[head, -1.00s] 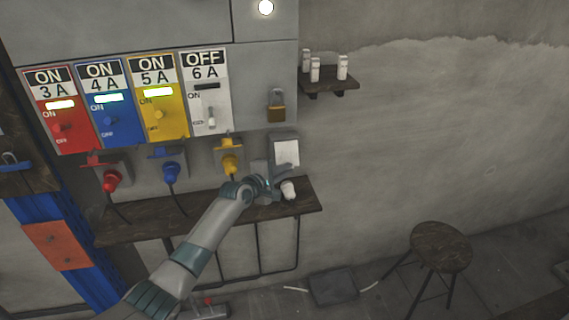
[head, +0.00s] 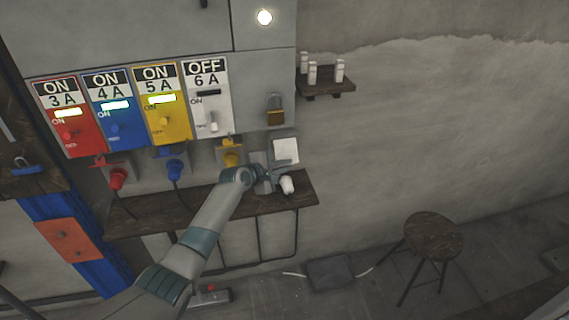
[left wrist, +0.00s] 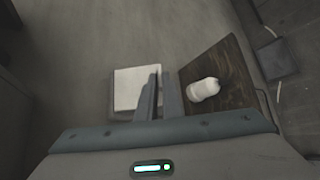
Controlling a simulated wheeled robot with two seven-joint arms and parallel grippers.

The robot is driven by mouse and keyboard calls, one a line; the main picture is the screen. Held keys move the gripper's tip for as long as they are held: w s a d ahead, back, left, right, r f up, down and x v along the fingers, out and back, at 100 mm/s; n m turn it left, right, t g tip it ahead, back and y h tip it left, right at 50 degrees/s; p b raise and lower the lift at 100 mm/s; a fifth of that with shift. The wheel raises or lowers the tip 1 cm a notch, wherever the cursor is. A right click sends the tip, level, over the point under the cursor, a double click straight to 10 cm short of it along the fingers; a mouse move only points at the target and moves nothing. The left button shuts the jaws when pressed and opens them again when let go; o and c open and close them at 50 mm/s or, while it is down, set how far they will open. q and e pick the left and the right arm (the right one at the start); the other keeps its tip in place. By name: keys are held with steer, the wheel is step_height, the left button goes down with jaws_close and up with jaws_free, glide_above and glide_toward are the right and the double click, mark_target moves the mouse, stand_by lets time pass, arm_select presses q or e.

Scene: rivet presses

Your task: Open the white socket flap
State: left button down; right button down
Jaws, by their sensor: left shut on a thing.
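The white socket flap (head: 286,151) is a pale square on the grey wall unit, right of the yellow plug. It also shows in the left wrist view (left wrist: 129,88), just left of my fingers. My left gripper (head: 268,176) is at the flap's lower left in the head view. In the left wrist view its fingers (left wrist: 164,92) are close together at the flap's right edge, shut on it. The exact contact is hidden. A white plug (head: 287,184) lies on the wooden shelf, beside the gripper. My right gripper is out of view.
The wooden shelf (head: 222,205) runs below the sockets. Yellow (head: 230,156), blue (head: 175,168) and red (head: 117,178) plugs sit in sockets to the left. A padlock (head: 275,110) hangs above the flap.

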arm_select(q)
steer(key=shift+s+f, duration=0.1)
steer(key=shift+f, duration=0.1)
steer(key=c, duration=2)
jaws_free()
steer(key=shift+o, duration=0.4)
steer(key=shift+r, duration=0.1)
steer(key=shift+a+r, duration=0.1)
steer(key=shift+r, duration=0.05)
steer(key=b+v, duration=0.1)
steer(key=v, duration=1.6)
steer(key=shift+b, duration=0.35)
steer(key=shift+s, duration=0.1)
